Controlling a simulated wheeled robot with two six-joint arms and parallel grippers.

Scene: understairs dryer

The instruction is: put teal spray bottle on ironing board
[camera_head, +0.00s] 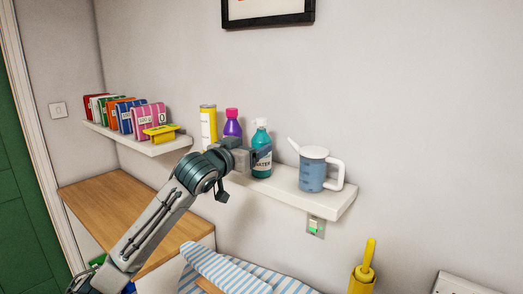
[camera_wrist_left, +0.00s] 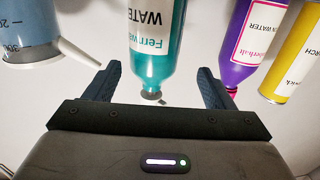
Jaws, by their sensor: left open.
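The teal spray bottle (camera_head: 262,166), with a white spray head, stands upright on the white wall shelf (camera_head: 300,199). My left gripper (camera_head: 258,157) is at the bottle and hides part of its side in the head view. In the left wrist view the open jaws (camera_wrist_left: 157,88) have the teal bottle (camera_wrist_left: 158,45) between and beyond their tips. Gaps show on both sides, and I see no grip on it. The ironing board (camera_head: 245,273), with a blue-and-white striped cover, is at the bottom of the head view, partly cut off. My right gripper is not in view.
A purple bottle (camera_head: 232,125) and a yellow can (camera_head: 208,127) stand left of the teal bottle; a blue measuring jug (camera_head: 312,171) stands right. Another shelf (camera_head: 140,140) holds several boxes and a yellow item. A wooden counter (camera_head: 130,213) lies below. A yellow-handled brush (camera_head: 367,262) is at lower right.

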